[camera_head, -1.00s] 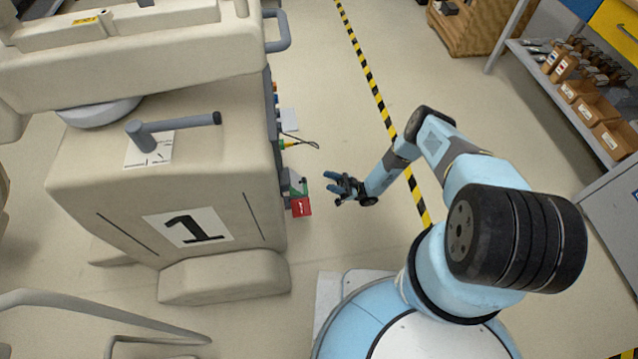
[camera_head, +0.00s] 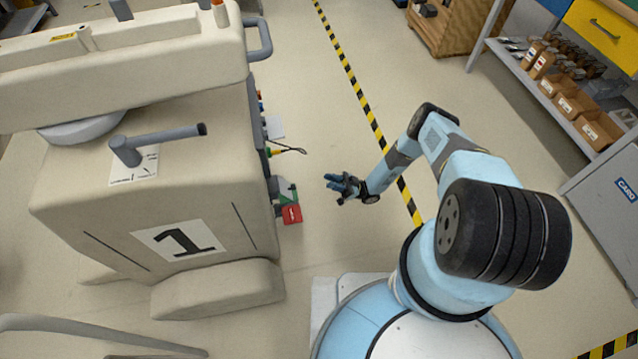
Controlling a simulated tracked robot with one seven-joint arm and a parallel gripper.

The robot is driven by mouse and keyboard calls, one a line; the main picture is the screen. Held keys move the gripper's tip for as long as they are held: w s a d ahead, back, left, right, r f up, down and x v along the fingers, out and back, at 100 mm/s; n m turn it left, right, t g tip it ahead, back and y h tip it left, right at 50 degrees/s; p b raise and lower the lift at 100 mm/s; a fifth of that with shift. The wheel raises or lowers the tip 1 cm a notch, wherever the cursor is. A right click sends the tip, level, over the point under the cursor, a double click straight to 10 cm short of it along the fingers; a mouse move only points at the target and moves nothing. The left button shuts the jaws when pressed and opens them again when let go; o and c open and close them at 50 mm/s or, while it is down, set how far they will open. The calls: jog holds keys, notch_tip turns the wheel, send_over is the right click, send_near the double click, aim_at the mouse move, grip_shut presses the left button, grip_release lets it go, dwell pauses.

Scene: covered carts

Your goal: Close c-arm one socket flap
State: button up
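The c-arm cart marked 1 (camera_head: 180,241) is a beige covered unit filling the left of the view. Small parts stick out from its right side. A red piece (camera_head: 291,214) hangs low on a green and grey mount (camera_head: 284,190); it looks like a flap, but I cannot tell for sure. A white plate (camera_head: 275,126) and a thin dark cable (camera_head: 290,150) show above it. My gripper (camera_head: 332,188) is to the right of the red piece, apart from it, with its blue fingers pointing left. The fingers look spread with nothing between them.
A black and yellow floor stripe (camera_head: 352,85) runs behind my arm. A shelf with cardboard boxes (camera_head: 573,103) and a grey cabinet (camera_head: 612,185) stand at the right. A grey rail (camera_head: 90,323) is at the lower left. The floor between cart and gripper is clear.

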jog(key=w+a+r+t+h, duration=0.1)
jog(key=w+a+r+h, duration=0.1)
jog(key=r+h, duration=0.1)
jog(key=shift+w+a+r+t, duration=0.15)
jog(key=shift+a+r+t, duration=0.1)
jog(key=shift+t, duration=0.15)
jog(key=c, duration=0.4)
jog(key=r+h, duration=0.1)
jog(key=t+h, duration=0.1)
jog(key=r+h, duration=0.1)
jog(key=shift+w+a+r+m, duration=0.3)
jog(key=shift+a, duration=0.1)
grip_shut()
jog(key=t+h, duration=0.1)
jog(key=h, duration=0.6)
send_near(295, 187)
jog(key=x, duration=0.7)
jog(key=shift+w, duration=0.1)
